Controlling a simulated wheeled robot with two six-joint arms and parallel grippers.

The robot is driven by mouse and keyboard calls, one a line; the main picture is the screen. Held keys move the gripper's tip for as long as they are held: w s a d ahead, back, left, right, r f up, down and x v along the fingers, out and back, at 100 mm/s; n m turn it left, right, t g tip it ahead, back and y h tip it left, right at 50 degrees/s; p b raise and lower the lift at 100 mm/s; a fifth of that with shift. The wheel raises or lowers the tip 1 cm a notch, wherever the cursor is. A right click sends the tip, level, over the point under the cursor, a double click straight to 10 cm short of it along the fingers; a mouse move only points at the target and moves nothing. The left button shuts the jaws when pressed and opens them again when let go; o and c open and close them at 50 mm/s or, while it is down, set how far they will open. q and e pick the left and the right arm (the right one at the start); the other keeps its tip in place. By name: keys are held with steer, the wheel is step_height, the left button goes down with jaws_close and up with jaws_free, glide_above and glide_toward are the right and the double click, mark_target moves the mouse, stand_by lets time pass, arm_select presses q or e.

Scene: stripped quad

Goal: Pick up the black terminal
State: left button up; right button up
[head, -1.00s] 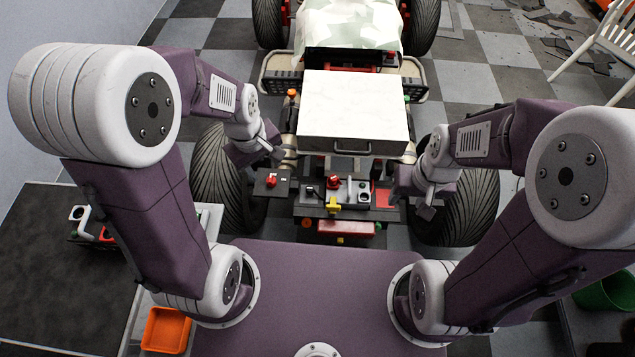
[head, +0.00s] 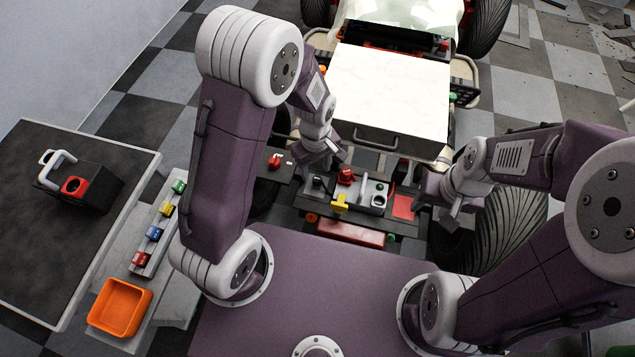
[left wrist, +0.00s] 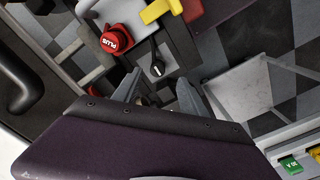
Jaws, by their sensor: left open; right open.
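The black terminal (head: 317,183) is a small dark cap on the black tray at the front of the vehicle, left of the red terminal (head: 346,175). In the left wrist view the black terminal (left wrist: 157,66) shows a small pale mark, and the red cap (left wrist: 115,40) beside it reads PLUS. My left gripper (head: 327,158) is just above and behind the black terminal. In the left wrist view its open fingers (left wrist: 160,92) point at the terminal, with nothing between them. My right gripper (head: 451,212) is open and empty at the tray's right side.
A yellow part (head: 339,204) stands close in front of the terminals. A white box (head: 390,95) is behind the tray. Left are a dark bench (head: 60,250) with a black case (head: 95,188), a strip of coloured blocks (head: 160,225) and an orange bin (head: 120,307).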

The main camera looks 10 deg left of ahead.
mark_target(317, 178)
arm_select(q)
step_height(317, 178, down, 4)
steer(key=shift+w+d+f+b, duration=0.1)
steer(key=shift+w+f+b, duration=0.05)
steer(key=shift+b, duration=0.6)
steer(key=shift+f, duration=0.4)
steer(key=shift+c, duration=0.7)
jaws_close()
steer(key=shift+r, duration=0.1)
steer(key=shift+r, duration=0.45)
steer(key=r, duration=0.1)
steer(key=r+p, duration=0.1)
steer(key=d+r, duration=0.1)
steer(key=r, duration=0.1)
steer(key=shift+s+p, duration=0.25)
steer(key=shift+p, duration=0.1)
steer(key=s+d+r+p, duration=0.1)
steer(key=s+d+r, duration=0.4)
steer(key=d, duration=0.4)
steer(key=shift+s+r+p, duration=0.35)
steer(key=shift+s+r, duration=0.05)
steer(key=shift+r, duration=0.15)
